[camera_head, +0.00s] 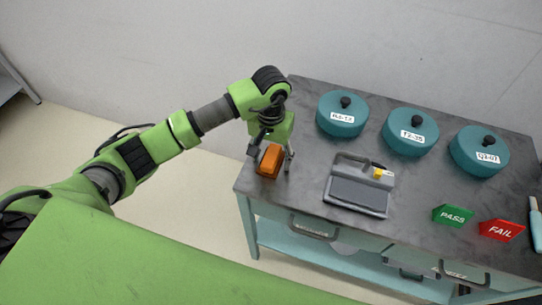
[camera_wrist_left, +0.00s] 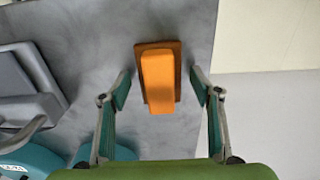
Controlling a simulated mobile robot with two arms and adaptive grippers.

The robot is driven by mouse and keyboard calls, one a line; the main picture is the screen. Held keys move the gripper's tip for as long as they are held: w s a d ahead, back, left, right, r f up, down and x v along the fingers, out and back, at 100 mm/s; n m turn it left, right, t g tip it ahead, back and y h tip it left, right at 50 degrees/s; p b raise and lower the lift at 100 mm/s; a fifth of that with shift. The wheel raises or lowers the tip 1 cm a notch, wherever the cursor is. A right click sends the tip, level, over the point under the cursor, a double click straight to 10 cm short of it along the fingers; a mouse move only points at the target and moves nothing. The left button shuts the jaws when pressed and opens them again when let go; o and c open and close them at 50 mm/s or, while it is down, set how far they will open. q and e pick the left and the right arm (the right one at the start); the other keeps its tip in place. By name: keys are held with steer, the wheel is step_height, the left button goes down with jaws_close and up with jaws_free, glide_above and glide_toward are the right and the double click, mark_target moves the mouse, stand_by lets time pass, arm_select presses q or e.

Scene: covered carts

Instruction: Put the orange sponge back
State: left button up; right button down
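The orange sponge (camera_head: 269,161) is at the left end of the grey cart top (camera_head: 310,178). In the left wrist view the sponge (camera_wrist_left: 158,82) shows as an orange block on a darker orange-brown base, between the two fingers. My left gripper (camera_head: 271,157) is over it, pointing down, with its fingers apart on either side. In the left wrist view the left gripper's fingertips (camera_wrist_left: 158,84) show a gap to the sponge on both sides. I cannot tell how high the gripper is above the top. My right gripper is not in view.
Three teal lidded pots (camera_head: 342,114) with labels stand along the back. A grey device with a dark panel (camera_head: 358,190) sits mid-cart. A green PASS block (camera_head: 453,215) and a red FAIL block (camera_head: 502,230) are at the front right. Cart drawers lie below.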

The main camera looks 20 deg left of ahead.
mark_target(271, 155)
arm_select(q)
steer(key=shift+r+p, duration=0.2)
steer(key=shift+p, duration=0.1)
steer(key=shift+w+r, duration=0.1)
steer(key=shift+r, duration=0.25)
step_height(271, 155, up, 11)
steer(key=b, duration=0.3)
steer(key=shift+r, duration=0.1)
